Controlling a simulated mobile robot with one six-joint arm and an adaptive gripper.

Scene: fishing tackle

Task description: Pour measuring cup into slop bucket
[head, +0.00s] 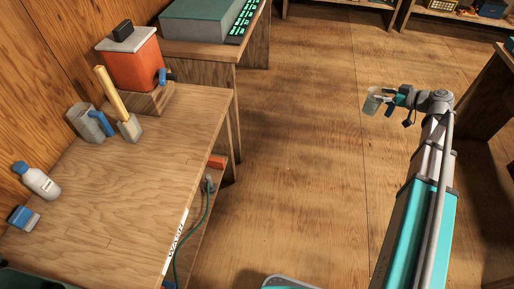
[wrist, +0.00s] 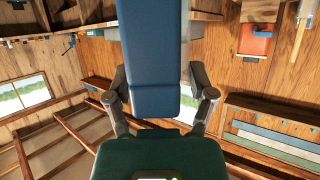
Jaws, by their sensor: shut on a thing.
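My gripper (head: 388,98) is at the right of the head view, in the air over open floor and away from the bench. It is shut on a small translucent grey cup (head: 372,103), which I take to be the measuring cup. The cup looks nearly upright, leaning slightly; its contents are too small to tell. In the wrist view a long blue handle (wrist: 153,55) stands between the two fingers and hides the rest of the cup. I cannot make out a slop bucket in either view.
A wooden bench (head: 150,190) at left bears a red-orange tank (head: 133,65), a grey jug (head: 86,122), a brush (head: 118,105), a white bottle (head: 40,183) and a blue box (head: 23,217). A teal hose (head: 206,222) hangs at its side. The middle floor (head: 300,150) is clear.

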